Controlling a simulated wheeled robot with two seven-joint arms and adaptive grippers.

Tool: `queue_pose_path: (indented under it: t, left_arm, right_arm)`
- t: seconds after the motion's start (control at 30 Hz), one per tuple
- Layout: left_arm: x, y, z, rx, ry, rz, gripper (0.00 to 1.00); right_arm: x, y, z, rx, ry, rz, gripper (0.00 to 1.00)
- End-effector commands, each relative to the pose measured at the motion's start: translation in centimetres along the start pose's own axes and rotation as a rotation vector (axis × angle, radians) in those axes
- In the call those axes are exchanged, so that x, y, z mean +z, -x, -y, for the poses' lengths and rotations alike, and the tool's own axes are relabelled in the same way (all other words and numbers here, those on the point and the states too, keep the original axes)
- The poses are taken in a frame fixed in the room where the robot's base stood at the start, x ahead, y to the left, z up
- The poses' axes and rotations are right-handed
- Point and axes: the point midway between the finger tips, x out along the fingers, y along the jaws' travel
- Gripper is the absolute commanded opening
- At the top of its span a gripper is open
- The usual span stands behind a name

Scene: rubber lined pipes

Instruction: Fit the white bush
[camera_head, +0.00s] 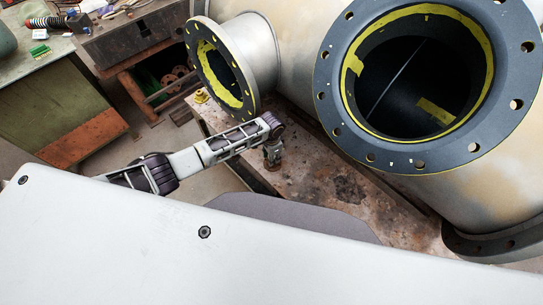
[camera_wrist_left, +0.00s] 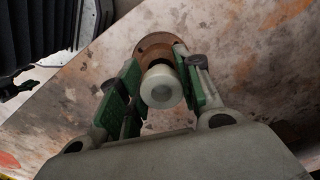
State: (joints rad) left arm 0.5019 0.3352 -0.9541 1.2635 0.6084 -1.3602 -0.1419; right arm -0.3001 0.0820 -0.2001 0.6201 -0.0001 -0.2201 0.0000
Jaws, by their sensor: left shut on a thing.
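The white bush (camera_wrist_left: 162,87) is a short pale cylinder with a round recess in its near end. It shows in the left wrist view between the green-padded fingers of my left gripper (camera_wrist_left: 160,75), which is shut on it. A brown round piece (camera_wrist_left: 157,42) shows just beyond it, with a dark gap between; I cannot tell whether they touch. In the head view my left gripper (camera_head: 272,158) points down over the stained bench top. The bush is too small to make out there. My right gripper is not in view.
A large flanged pipe (camera_head: 330,95) with a yellow-edged lining stands at the right. A smaller flanged branch (camera_head: 193,60) stands behind my left arm. A small yellow part (camera_head: 201,96) sits on the stained bench (camera_head: 330,185). A green workbench (camera_head: 45,105) is at the far left.

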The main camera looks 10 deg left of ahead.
Motion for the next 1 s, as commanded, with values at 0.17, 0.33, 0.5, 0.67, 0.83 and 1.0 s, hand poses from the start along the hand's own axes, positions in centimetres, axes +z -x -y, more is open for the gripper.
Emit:
queue_pose_path:
  t: [0.17, 0.33, 0.5, 0.67, 0.83, 1.0]
  left_arm:
    - [0.0, -0.3, 0.0, 0.0, 0.0, 0.0, 0.1]
    - [0.0, -0.6, 0.0, 0.0, 0.0, 0.0, 0.1]
    - [0.0, -0.8, 0.0, 0.0, 0.0, -0.001, 0.1]
    - [0.0, -1.1, 0.0, 0.0, 0.0, -0.001, 0.1]
    - [0.0, -1.3, 0.0, 0.0, 0.0, 0.0, 0.1]
    - [0.0, -1.4, 0.0, 0.0, 0.0, 0.0, 0.47]
  right_arm:
    - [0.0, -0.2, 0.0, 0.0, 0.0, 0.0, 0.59]
    - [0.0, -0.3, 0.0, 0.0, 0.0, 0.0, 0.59]
    - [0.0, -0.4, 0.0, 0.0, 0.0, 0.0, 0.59]
    - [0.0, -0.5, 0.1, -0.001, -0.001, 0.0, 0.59]
    - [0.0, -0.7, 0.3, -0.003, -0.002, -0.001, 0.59]
    - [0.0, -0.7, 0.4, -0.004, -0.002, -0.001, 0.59]
